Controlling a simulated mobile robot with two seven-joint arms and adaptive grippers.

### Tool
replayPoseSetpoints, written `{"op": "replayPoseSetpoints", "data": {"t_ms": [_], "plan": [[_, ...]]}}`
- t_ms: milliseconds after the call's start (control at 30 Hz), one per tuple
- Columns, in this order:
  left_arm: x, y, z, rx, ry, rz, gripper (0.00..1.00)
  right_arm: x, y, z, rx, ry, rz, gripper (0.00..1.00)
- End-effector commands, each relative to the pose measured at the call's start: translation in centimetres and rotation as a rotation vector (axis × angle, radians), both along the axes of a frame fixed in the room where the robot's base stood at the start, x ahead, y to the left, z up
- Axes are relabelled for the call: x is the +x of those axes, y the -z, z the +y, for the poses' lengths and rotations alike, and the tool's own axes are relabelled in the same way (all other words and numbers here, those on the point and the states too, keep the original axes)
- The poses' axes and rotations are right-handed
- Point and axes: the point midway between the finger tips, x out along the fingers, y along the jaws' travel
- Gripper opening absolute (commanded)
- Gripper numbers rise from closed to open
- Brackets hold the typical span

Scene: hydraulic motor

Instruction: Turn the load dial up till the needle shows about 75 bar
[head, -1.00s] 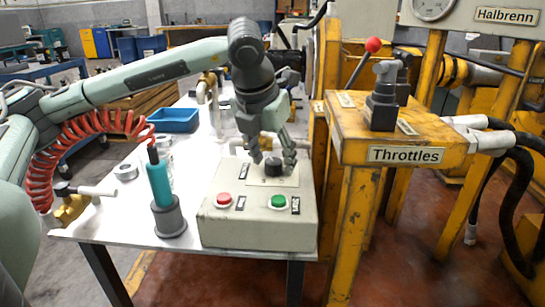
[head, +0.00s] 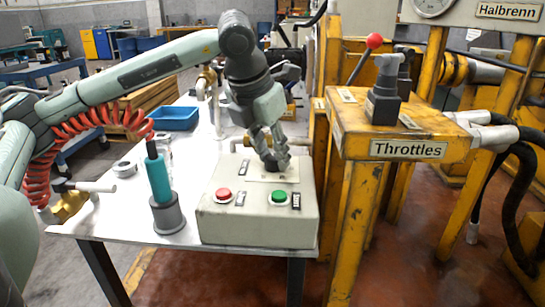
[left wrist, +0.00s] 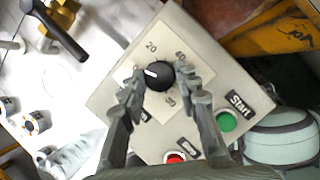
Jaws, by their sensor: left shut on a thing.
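The load dial is a black round knob (left wrist: 160,76) on the sloping top of a grey control box (head: 259,222). Its white pointer line points left in the left wrist view, below the "20" mark; "40" is at the upper right. My left gripper (head: 275,163) comes down from above and is shut on the dial, one finger on each side; it also shows in the left wrist view (left wrist: 160,80). In the head view the fingers hide most of the dial. A round gauge (head: 434,7) is cut off at the top edge; its needle cannot be read. My right gripper is out of view.
A red button (head: 223,194) and a green Start button (head: 279,197) sit on the box front. A teal-handled tool (head: 159,183) stands to its left. The yellow throttle stand (head: 350,200) with a red-knobbed lever (head: 374,42) is close on the right.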

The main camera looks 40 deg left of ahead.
Motion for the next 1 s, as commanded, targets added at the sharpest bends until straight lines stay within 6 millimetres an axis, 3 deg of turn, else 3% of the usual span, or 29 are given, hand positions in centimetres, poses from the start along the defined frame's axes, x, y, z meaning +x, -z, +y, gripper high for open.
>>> {"op": "replayPoseSetpoints", "data": {"t_ms": [200,433,667,1000], "plan": [[0.1,0.3,0.3,-0.002,0.184,-0.003,0.02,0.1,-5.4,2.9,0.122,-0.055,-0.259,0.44],[0.1,0.1,0.4,-0.004,0.402,-0.002,0.02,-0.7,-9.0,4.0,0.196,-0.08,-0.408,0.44],[0.2,-0.1,0.5,-0.003,0.604,-0.003,0.02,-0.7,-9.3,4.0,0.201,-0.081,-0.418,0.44],[0.3,-0.2,0.6,-0.001,0.812,-0.003,0.02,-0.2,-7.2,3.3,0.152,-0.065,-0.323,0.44]]}}
